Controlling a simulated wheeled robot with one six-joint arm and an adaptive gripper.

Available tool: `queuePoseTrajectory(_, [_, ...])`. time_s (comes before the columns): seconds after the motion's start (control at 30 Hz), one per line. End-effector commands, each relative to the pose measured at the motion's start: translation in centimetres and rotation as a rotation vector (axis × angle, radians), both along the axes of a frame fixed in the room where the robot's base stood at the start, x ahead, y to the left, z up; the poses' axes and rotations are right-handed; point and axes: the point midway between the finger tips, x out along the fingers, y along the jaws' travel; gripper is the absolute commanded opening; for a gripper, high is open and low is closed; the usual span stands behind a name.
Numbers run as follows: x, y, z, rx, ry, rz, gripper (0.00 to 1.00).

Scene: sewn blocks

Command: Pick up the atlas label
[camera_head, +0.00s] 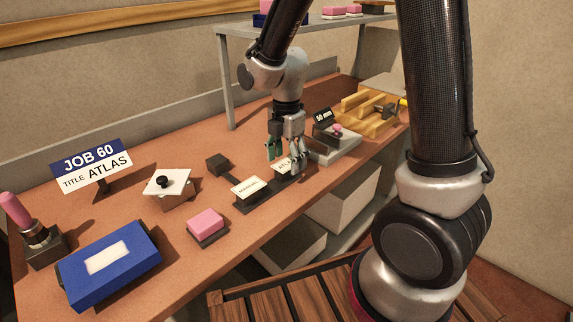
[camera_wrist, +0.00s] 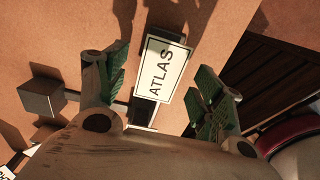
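The atlas label (camera_wrist: 160,71) is a cream card with a dark border and the word ATLAS. In the head view the atlas label (camera_head: 287,164) lies on a dark holder, partly hidden by my gripper (camera_head: 286,158). In the wrist view my gripper (camera_wrist: 160,88) is open, with one green-padded finger on each side of the label. Gaps show between both fingers and the label. I cannot tell the exact height of the fingertips over it. A second card reading MANUAL (camera_head: 249,186) lies on a holder to its left.
A sign reading JOB 60, TITLE ATLAS (camera_head: 91,165) stands at the left. A blue pad (camera_head: 140,242), a pink block (camera_head: 206,222), a white plate with a black knob (camera_head: 168,188) and a small dark block (camera_head: 217,164) share the bench. A yellow fixture (camera_head: 372,122) is right.

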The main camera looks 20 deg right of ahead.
Motion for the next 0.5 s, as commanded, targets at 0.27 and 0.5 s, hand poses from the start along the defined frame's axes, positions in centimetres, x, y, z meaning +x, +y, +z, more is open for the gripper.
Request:
queuePoseTrajectory(0.27, [0.00,0.00,0.00,0.000,0.000,0.000,0.33])
queuePoseTrajectory(0.5, [0.00,0.00,0.02,0.000,0.000,0.000,0.33])
